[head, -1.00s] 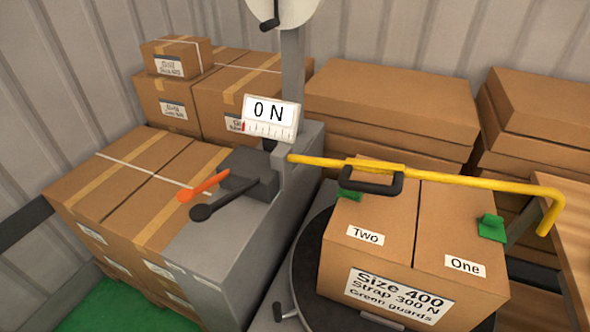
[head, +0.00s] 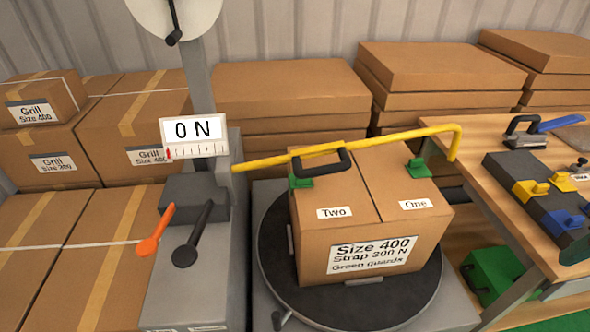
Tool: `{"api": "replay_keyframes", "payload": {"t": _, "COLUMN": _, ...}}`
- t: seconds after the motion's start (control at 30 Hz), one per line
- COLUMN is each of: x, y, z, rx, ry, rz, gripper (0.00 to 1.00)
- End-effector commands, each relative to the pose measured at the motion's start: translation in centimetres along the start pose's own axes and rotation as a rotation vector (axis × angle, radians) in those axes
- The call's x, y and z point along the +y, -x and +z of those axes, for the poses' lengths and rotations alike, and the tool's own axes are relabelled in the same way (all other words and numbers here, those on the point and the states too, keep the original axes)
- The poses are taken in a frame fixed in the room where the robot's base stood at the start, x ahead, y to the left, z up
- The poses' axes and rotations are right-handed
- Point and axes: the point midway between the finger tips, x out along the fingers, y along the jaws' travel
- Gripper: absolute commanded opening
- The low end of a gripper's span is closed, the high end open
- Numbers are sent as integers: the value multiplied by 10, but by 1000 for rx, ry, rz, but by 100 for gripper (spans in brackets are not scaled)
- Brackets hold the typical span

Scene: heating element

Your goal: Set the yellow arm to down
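The yellow arm (head: 380,139) is a bent bar running from the grey machine column across the top of a cardboard box, nearly level and rising a little to the right, with its right end bent down. A black handle (head: 325,162) is attached to it above the box's left part. The box (head: 350,222) stands on a dark round turntable (head: 272,262) and carries labels "Two", "One" and "Size 400 Strap 300 N Green guards". Green guards (head: 418,168) sit on its top edges. My gripper is not in view.
The grey machine has a display (head: 194,130) reading 0 N, an orange lever (head: 155,230) and a black lever (head: 193,235). A wooden table (head: 470,166) with coloured guards stands at right. Stacked boxes (head: 290,90) line the back and left.

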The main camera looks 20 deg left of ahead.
Motion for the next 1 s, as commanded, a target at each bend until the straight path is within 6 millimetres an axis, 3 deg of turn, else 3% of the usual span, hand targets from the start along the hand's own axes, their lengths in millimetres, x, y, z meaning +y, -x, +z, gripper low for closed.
{"api": "replay_keyframes", "payload": {"t": 0.1, "x": -44, "y": -39, "z": -54, "rx": 131, "ry": -76, "rz": -61, "gripper": 44}}
{"api": "replay_keyframes", "payload": {"t": 0.2, "x": -93, "y": -68, "z": -92, "rx": 246, "ry": -150, "rz": -164, "gripper": 44}}
{"api": "replay_keyframes", "payload": {"t": 0.37, "x": -187, "y": -110, "z": -126, "rx": 362, "ry": -267, "rz": -408, "gripper": 44}}
{"api": "replay_keyframes", "payload": {"t": 0.5, "x": -274, "y": -139, "z": -121, "rx": 362, "ry": -361, "rz": -679, "gripper": 44}}
{"api": "replay_keyframes", "payload": {"t": 0.6, "x": -325, "y": -152, "z": -105, "rx": 315, "ry": -427, "rz": -861, "gripper": 44}}
{"api": "replay_keyframes", "payload": {"t": 0.7, "x": -362, "y": -160, "z": -84, "rx": 248, "ry": -481, "rz": -1008, "gripper": 44}}
{"api": "replay_keyframes", "payload": {"t": 0.8, "x": -385, "y": -163, "z": -68, "rx": 188, "ry": -518, "rz": -1110, "gripper": 44}}
{"api": "replay_keyframes", "payload": {"t": 1.0, "x": -406, "y": -166, "z": -58, "rx": 136, "ry": -549, "rz": -1187, "gripper": 44}}
